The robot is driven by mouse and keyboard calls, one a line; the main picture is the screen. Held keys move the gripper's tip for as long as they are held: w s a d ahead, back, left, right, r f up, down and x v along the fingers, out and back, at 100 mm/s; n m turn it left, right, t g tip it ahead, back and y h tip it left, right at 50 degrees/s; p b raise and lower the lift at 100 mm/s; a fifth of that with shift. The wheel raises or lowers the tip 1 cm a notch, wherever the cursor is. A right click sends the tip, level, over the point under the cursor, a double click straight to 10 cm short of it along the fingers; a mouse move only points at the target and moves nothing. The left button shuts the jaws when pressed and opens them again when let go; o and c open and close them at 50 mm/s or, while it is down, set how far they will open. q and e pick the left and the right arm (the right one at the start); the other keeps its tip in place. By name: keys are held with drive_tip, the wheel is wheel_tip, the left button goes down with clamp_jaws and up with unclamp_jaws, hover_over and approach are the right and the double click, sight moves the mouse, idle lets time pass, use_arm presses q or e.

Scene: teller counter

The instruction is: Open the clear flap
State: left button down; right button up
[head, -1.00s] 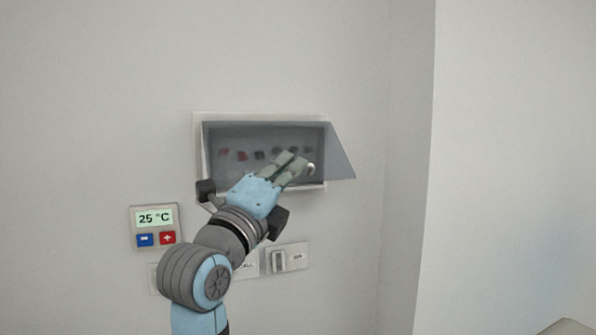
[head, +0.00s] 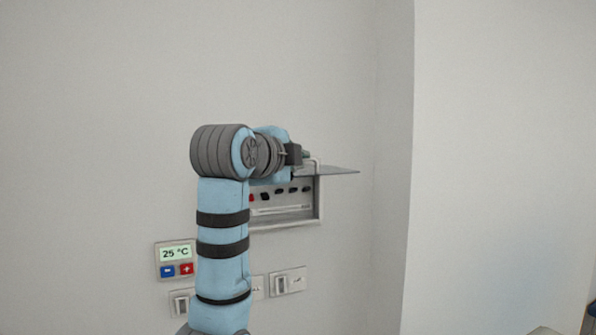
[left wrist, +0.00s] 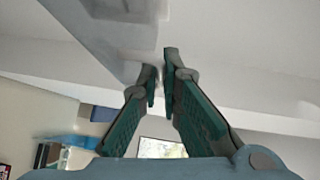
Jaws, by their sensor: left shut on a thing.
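The clear flap (head: 340,170) is a grey see-through panel on the wall box (head: 319,200). In the head view it stands out from the wall, nearly level and almost edge-on, so the box front below it is uncovered. My left gripper (head: 307,157) is at the flap's right part, shut on its pale handle (head: 317,163); my own arm and wrist hide much of the grip and the flap's left part. In the left wrist view the fingers (left wrist: 158,72) are close together, beside a grey panel edge. My right gripper is not in view.
The box holds a row of dark and red switches (head: 280,191). A thermostat (head: 175,260) reading 25 °C and wall switches (head: 288,282) are below. A wall corner stands to the right; the wall above is bare.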

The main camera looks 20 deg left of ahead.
use_arm(q)
drive_tip(key=shift+r, duration=0.25)
idle(0.3)
drive_tip(key=c, duration=2)
unclamp_jaws()
drive_tip(key=shift+w+a, duration=0.1)
drive_tip(key=shift+c, duration=0.2)
drive_tip(key=s+r, duration=0.1)
drive_tip(key=s, duration=0.6)
drive_tip(key=shift+s+a, duration=0.15)
drive_tip(key=shift+s, duration=0.15)
drive_tip(key=shift+w, duration=0.15)
